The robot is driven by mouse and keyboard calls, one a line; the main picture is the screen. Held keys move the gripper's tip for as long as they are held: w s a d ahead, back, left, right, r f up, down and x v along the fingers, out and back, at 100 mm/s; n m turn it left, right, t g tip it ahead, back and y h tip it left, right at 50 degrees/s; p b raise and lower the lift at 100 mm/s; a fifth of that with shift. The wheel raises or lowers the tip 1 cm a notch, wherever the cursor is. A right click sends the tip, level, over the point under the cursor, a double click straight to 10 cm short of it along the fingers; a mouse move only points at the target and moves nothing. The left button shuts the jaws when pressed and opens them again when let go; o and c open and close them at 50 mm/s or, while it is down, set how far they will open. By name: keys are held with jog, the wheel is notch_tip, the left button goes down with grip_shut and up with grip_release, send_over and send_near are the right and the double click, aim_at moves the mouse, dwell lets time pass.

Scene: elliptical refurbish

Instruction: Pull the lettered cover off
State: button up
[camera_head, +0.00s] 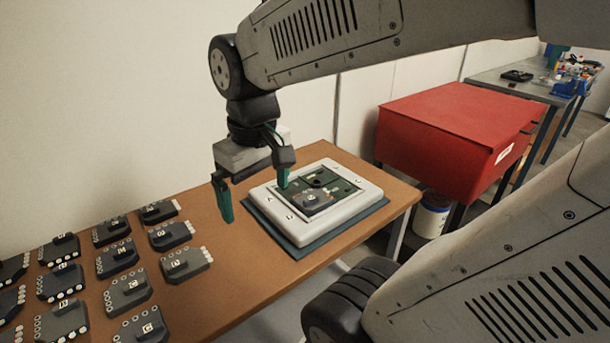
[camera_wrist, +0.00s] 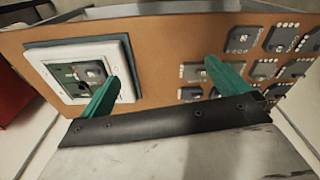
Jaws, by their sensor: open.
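A grey cover with a small letter tag (camera_head: 312,201) sits inside a white housing (camera_head: 345,207) on the table, over part of a green board (camera_head: 322,181). It also shows in the wrist view (camera_wrist: 96,70). The letter is too small to read surely. My gripper (camera_head: 254,202) is open and empty, its green fingers pointing down. One finger is above the housing's left edge area and the other is left of the housing, over bare table. In the wrist view the left finger overlaps the housing's lower right part.
The housing rests on a dark blue-grey mat (camera_head: 322,237) on the brown table (camera_head: 232,262). Several similar grey lettered pieces (camera_head: 128,290) lie in rows at the left. A red cabinet (camera_head: 450,115) stands behind at the right, with a white bucket (camera_head: 431,215) beneath.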

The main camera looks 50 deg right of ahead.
jog(key=w+d+f+m, duration=0.1)
jog(key=w+d+f, duration=0.2)
jog(key=d, duration=0.4)
jog(key=w+d+f, duration=0.2)
jog(key=w+d, duration=0.1)
jog(key=d, duration=0.3)
jog(key=m+g, duration=0.1)
send_over(316, 195)
jog(key=f, duration=0.6)
jog(key=shift+a+f, duration=0.25)
jog(key=shift+a, duration=0.1)
jog(key=f, duration=0.4)
jog(key=d+f, duration=0.1)
jog(key=f, duration=0.2)
jog(key=shift+f, duration=0.75)
jog(key=c, duration=1.5)
